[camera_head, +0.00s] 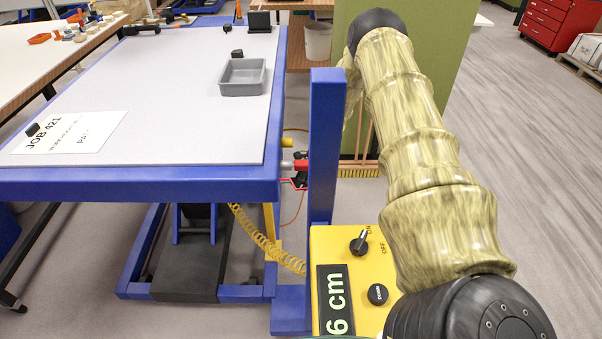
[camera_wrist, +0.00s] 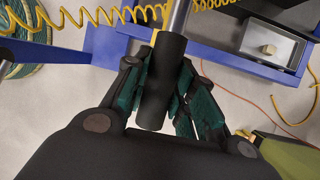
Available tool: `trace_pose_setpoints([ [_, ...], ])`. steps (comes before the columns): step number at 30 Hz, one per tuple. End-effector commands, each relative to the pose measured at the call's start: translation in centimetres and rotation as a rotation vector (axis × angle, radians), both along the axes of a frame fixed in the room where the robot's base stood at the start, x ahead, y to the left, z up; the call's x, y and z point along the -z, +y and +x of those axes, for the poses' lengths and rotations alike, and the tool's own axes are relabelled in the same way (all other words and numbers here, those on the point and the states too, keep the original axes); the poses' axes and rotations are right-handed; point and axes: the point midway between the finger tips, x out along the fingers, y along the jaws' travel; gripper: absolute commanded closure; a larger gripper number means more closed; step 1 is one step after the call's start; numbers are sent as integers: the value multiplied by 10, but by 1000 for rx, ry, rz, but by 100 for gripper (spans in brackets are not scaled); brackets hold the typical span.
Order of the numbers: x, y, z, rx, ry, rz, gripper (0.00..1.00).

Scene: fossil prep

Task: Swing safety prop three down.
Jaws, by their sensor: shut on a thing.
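A black cylindrical grip (camera_wrist: 160,85) on a bare metal rod (camera_wrist: 180,18) is in the middle of the wrist view; I take it for the handle of safety prop three, but no label shows. My gripper (camera_wrist: 158,103) has its teal-padded fingers closed on both sides of this grip. In the head view my gripper is hidden beyond the blue post and my arm. The blue lift table (camera_head: 140,185) with a grey top stands at left. A red part (camera_head: 294,166) shows at its right edge.
A yellow control box (camera_head: 350,245) with a switch, a knob and a "6 cm" display stands by a blue post (camera_head: 325,150). A coiled yellow hose (camera_head: 262,240) hangs under the table. A grey tray (camera_head: 243,77) lies on top. A green panel (camera_head: 450,40) stands behind my arm.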

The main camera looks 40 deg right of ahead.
Motion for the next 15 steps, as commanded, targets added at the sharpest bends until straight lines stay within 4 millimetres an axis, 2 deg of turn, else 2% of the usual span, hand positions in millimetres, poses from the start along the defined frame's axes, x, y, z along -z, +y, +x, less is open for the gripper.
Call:
trace_pose_setpoints([
  [1,4,4,-6,-3,10,8,100],
  [11,6,7,-7,-6,13,11,100],
  [12,6,7,-7,-6,14,10,67],
  [15,5,6,-6,-5,12,9,52],
])
